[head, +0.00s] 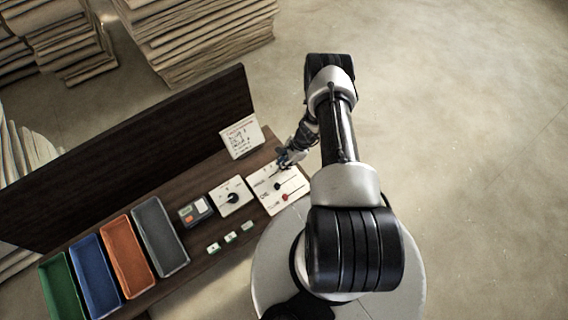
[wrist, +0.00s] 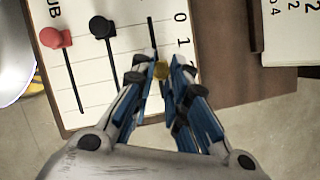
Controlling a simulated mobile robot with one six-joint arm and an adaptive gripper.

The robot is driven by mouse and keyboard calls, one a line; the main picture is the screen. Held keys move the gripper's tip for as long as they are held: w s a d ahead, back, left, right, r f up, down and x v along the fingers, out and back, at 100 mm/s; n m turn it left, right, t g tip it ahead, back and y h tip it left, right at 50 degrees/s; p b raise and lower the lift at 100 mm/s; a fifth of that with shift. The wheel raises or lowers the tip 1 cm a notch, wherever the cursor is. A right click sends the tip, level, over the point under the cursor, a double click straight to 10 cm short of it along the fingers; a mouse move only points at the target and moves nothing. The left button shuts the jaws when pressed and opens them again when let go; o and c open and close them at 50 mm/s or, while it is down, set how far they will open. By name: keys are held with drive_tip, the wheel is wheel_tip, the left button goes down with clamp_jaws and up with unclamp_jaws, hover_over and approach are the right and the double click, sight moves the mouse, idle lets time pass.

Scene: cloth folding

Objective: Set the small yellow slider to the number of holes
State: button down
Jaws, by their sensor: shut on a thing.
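The small yellow slider (wrist: 160,70) sits between my gripper's (wrist: 160,72) fingertips, and the jaws are shut on it. It stands on the white slider panel (head: 264,198), past the printed 0 and 1; the fingers hide the mark beside it. In the head view my gripper (head: 284,160) is at the panel's far edge, and the yellow slider is too small to make out there. A black slider (wrist: 101,27) and a red slider (wrist: 55,38) are on the same panel, left of the gripper in the wrist view.
A white card with handwriting (head: 241,138) leans at the back. A dial panel (head: 232,197), a small dark device (head: 195,211), several small white blocks (head: 230,238) and green (head: 61,290), blue, orange and grey trays are along the wooden table. Open floor is on the right.

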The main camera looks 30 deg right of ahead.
drive_tip(key=c, duration=1.5)
unclamp_jaws()
drive_tip(key=v, duration=1.2)
